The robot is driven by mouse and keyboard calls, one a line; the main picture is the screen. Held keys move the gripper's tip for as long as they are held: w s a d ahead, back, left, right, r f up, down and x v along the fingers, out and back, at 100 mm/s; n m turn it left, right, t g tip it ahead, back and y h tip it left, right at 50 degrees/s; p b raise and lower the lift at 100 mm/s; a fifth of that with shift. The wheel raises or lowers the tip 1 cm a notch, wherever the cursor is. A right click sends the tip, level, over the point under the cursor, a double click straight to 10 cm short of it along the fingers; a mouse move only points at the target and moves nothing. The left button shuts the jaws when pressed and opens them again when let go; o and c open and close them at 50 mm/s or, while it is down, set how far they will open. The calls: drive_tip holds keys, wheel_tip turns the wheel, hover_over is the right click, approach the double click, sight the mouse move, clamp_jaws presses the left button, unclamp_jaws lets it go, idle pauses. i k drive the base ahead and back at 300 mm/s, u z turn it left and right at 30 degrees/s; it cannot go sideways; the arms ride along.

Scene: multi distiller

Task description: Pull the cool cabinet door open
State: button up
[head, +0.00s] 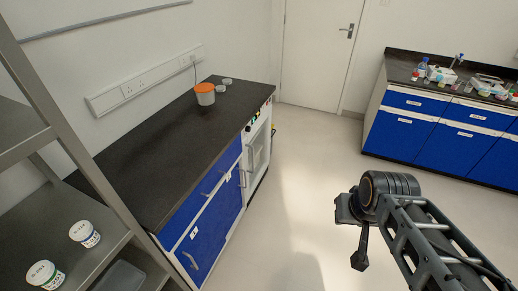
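A white cabinet (257,147), which looks like the cool cabinet, is built in under the far end of the left black bench. I see its front at a steep angle, with small coloured controls at the top and a dark panel in the door. A vertical handle shows on the door's near side. The door looks shut. My gripper (361,250) is at the end of my arm at the lower right, over open floor and well apart from the cabinet. Its fingers are seen from the side, so their opening cannot be made out.
A metal shelf rack (70,130) holding jars stands at the near left. Another blue bench (440,135) with labware stands at the far right. The floor between is clear.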

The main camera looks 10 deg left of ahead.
sight(256, 146)
drive_tip(key=u, duration=0.35)
drive_tip(key=i, duration=0.7)
drive_tip(key=u, duration=1)
drive_tip(key=i, duration=0.25)
drive_tip(key=u, duration=0.15)
